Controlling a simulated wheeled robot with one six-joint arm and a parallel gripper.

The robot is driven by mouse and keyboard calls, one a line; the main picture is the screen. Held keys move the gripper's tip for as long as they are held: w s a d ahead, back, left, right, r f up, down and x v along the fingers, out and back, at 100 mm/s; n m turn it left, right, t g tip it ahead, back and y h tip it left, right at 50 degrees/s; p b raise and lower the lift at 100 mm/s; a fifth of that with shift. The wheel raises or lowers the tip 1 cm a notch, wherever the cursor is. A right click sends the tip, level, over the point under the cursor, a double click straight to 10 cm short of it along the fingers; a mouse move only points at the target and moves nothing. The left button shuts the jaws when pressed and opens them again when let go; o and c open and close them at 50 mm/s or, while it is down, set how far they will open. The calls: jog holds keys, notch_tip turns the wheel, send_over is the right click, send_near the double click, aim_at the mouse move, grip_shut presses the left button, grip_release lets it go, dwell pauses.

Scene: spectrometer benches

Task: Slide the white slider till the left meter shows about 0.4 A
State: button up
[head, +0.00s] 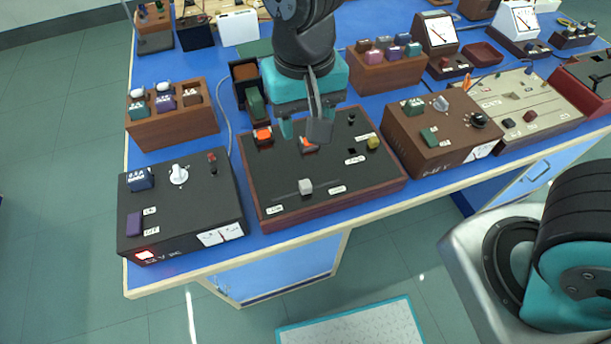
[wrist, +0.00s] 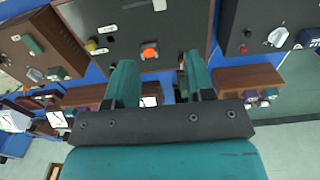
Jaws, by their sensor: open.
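The white slider (head: 305,186) is a small pale block on a slot near the front of the wood-framed black panel (head: 285,204). A white piece at the top edge of the wrist view (wrist: 159,5) looks like the same slider. My gripper (head: 306,128) is open and empty over the back part of this panel, behind the slider and apart from it. In the wrist view its teal fingers (wrist: 160,72) are spread. The left meter (head: 437,32) has a white dial and stands at the back right; its reading is too small to tell.
An orange switch (head: 308,143) and a yellow knob (head: 373,142) are on the same panel. A black box with a white knob (head: 178,174) stands left and a brown box (head: 422,140) right. A second meter (head: 517,20) is further right. The space around the slider looks clear.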

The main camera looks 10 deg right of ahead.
aim_at(306, 183)
notch_tip(306, 183, down, 17)
jog(key=shift+r, duration=0.1)
dwell(0.3)
grip_shut()
jog(key=shift+d, duration=0.1)
